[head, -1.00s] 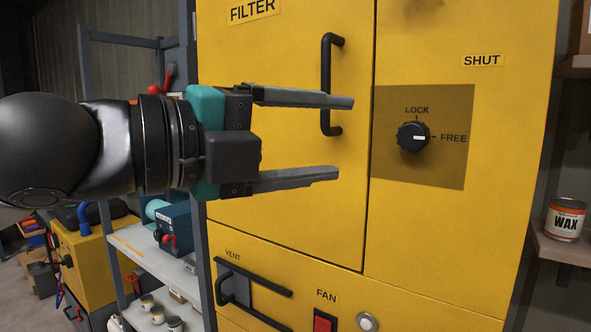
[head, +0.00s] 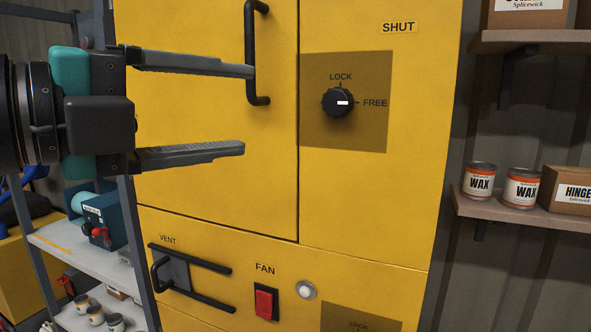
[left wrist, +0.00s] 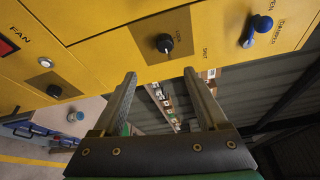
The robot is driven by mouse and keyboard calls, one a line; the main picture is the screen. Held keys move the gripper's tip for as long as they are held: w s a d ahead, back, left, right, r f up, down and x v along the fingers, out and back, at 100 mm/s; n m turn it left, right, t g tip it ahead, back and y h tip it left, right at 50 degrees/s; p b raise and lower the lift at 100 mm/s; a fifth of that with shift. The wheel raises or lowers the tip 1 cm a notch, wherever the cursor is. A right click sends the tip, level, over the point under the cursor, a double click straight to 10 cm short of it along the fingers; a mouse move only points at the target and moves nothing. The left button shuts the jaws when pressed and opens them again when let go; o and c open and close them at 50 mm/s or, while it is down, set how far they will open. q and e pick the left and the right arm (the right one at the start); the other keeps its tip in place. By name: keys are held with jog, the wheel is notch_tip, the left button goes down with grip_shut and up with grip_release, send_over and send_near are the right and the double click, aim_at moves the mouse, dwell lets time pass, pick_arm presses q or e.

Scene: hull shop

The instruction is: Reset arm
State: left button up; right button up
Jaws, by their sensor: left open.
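My left gripper (head: 243,110) comes in from the left in the head view, open and empty, with its two fingers apart in front of the yellow cabinet (head: 215,205). The upper fingertip overlaps the black door handle (head: 251,40) in the picture; I cannot tell whether they touch. A black knob (head: 338,103) marked LOCK and FREE is right of the fingers, its white mark towards FREE. In the left wrist view the open fingers (left wrist: 158,85) point at the cabinet's edge, with a black knob (left wrist: 164,43) beyond them. My right gripper is not in view.
Below are a VENT slider (head: 175,274), a red FAN switch (head: 265,302) and a pale round button (head: 305,290). Shelves with WAX cans (head: 479,180) and a box (head: 568,190) stand right. A grey rack (head: 60,250) stands left. The wrist view shows a blue knob (left wrist: 257,29).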

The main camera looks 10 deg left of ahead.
pick_arm(q)
jog(key=w+d+f+n+g+y, duration=0.1)
jog(key=w+d+f+n, duration=0.2)
jog(key=f, duration=0.6)
jog(key=w+d+f+n+g+y, duration=0.1)
jog(key=w+f+n, duration=0.3)
jog(key=f, duration=0.5)
notch_tip(320, 180, down, 17)
jog(key=s+a+n+g+y, duration=0.15)
jog(key=n+y, duration=0.25)
jog(key=n, duration=0.5)
jog(key=s+a+f+n+g+y, duration=0.25)
jog(key=s+a+f+n, duration=0.2)
jog(key=s+f, duration=0.45)
jog(key=s+a+f+n+g+y, duration=0.2)
jog(key=s+a+f+n+g, duration=0.3)
jog(key=s+f, duration=0.45)
jog(key=s+f+b, duration=0.3)
jog(key=f+b, duration=0.3)
jog(key=f, duration=2.4)
jog(key=s+a+f+g+b, duration=0.1)
jog(key=s+f+b, duration=0.4)
jog(key=s+f, duration=1)
notch_tip(320, 180, down, 2)
jog(key=shift+a+f+y, duration=0.2)
jog(key=shift+a+y, duration=0.15)
jog(key=shift+c, duration=0.3)
